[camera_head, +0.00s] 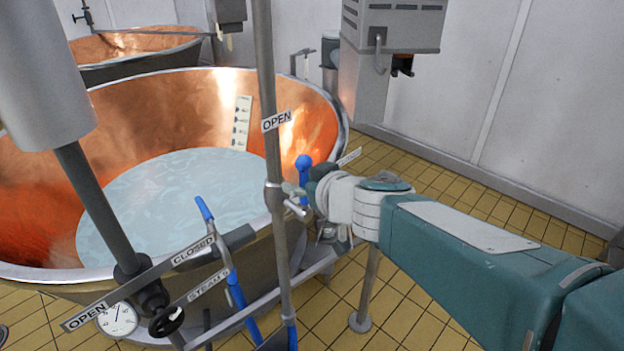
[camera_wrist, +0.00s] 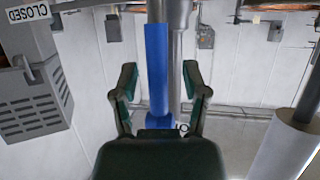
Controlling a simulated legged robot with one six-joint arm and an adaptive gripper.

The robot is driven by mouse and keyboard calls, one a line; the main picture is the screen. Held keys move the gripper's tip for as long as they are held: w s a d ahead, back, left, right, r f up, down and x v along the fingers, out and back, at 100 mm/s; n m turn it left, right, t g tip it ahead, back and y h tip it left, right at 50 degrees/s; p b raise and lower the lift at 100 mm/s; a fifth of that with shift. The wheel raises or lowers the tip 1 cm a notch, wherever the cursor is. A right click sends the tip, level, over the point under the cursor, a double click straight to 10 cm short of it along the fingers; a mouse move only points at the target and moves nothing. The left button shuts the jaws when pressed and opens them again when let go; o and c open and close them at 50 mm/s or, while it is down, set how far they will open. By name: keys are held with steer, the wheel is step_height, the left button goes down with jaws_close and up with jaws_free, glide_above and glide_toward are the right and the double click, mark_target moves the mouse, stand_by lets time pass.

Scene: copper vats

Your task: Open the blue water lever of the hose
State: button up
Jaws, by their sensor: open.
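A blue lever (camera_head: 303,168) stands upright beside the vertical steel pipe (camera_head: 272,150) at the vat's right rim in the head view. The wrist view shows a long blue lever (camera_wrist: 157,70) between my fingers, with a gap on each side. My gripper (camera_wrist: 160,85) is open, one finger on each side of it. In the head view my gripper (camera_head: 308,190) is at the pipe's valve, mostly hidden by my wrist.
The copper vat (camera_head: 150,115) holds water. An OPEN label (camera_head: 276,121) is on the pipe. A grey wall box (camera_head: 392,30) hangs behind. Tiled floor (camera_head: 425,190) is free behind my arm.

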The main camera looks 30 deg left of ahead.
steer(key=v, duration=1.1)
steer(key=shift+s+d, duration=0.2)
steer(key=shift+d, duration=0.2)
